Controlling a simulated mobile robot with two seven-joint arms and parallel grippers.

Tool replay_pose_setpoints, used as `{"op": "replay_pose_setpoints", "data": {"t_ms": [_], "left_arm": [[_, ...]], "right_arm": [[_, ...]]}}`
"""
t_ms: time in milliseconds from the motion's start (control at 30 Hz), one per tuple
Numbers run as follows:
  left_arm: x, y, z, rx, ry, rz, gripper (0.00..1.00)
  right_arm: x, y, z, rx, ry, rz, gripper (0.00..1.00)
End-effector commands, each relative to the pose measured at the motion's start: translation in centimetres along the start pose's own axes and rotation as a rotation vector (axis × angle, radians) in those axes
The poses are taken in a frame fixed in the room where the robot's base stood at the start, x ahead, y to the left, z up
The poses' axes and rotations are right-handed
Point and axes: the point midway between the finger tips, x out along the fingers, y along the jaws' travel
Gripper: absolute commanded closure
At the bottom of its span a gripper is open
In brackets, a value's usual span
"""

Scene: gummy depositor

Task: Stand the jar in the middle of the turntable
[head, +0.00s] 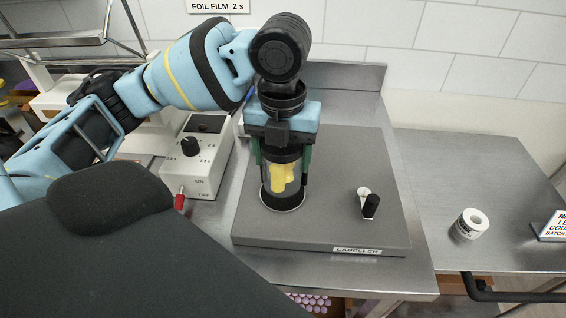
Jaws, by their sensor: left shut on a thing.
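A clear jar (283,178) with yellow contents stands upright between the fingers of my left gripper (283,160). The gripper comes down from above and is shut on the jar's sides; its palm hides the top of the jar. The jar's base is at a round, light-rimmed turntable (284,203) on the grey labeller plate (330,217). The jar looks roughly centred on it, but I cannot tell whether it touches the disc. My right gripper is not in view.
A small black-and-white roller post (369,204) stands on the plate to the right. A white control box (198,160) with a black knob is at the left, near a red-handled tool (180,200). A white tape roll (470,224) lies on the right-hand bench, which is otherwise mostly clear.

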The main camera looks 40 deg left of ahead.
Motion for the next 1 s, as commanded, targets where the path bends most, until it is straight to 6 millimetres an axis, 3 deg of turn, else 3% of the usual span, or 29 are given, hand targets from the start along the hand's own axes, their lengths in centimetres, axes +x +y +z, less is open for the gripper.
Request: {"op": "replay_pose_setpoints", "data": {"t_ms": [167, 500, 900, 933, 1000], "left_arm": [[0.2, 0.2, 1.2, -0.004, 0.001, 0.000, 0.76], [3.6, 0.3, 1.2, 0.000, 0.000, 0.000, 0.76], [3.9, 0.2, 1.2, 0.000, -0.001, 0.000, 0.76], [3.9, 0.2, 1.2, 0.000, -0.002, -0.001, 0.31], [3.9, 0.2, 1.2, 0.000, -0.001, 0.000, 0.22]], "right_arm": [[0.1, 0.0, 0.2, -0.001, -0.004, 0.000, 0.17], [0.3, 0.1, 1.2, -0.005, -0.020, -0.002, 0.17], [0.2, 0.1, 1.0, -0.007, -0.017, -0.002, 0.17], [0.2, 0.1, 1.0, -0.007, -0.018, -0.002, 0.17], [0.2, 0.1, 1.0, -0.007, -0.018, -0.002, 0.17]]}}
